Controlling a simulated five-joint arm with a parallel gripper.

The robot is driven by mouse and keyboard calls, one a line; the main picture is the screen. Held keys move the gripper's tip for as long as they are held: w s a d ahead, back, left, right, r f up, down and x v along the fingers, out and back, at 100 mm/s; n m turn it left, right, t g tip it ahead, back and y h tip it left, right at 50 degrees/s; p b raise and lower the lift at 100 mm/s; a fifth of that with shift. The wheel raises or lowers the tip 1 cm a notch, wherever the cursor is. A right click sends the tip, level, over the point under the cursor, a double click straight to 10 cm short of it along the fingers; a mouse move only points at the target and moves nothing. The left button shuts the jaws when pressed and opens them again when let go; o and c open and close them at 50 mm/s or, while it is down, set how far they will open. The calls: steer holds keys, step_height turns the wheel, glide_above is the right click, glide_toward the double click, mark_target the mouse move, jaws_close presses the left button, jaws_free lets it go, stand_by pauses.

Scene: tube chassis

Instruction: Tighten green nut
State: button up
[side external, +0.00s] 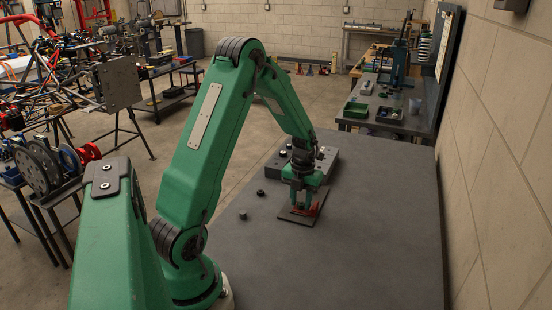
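My gripper (301,202) points down over a dark flat plate (290,222) on the grey table. Its fingertips are close to a reddish part (311,211) on that plate. The view is too small to tell whether the fingers touch this part, hold something or are apart. I cannot make out a green nut; it may be hidden by the gripper or the arm. Two small dark round pieces lie on the table to the left of the plate, one farther back (260,193) and one nearer (243,215).
A grey block (325,162) with small dark fittings stands just behind my gripper. The tabletop (375,225) is bare on the right and in front. A block wall (500,150) runs along the right. A second bench with green bins (355,110) stands beyond.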

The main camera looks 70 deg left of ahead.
steer(key=shift+r, duration=0.15)
steer(key=shift+r, duration=0.8)
steer(key=n, duration=0.4)
steer(key=shift+n, duration=1.6)
steer(key=shift+n, duration=0.3)
steer(key=shift+n, duration=0.6)
steer(key=n, duration=0.4)
steer(key=shift+n, duration=0.7)
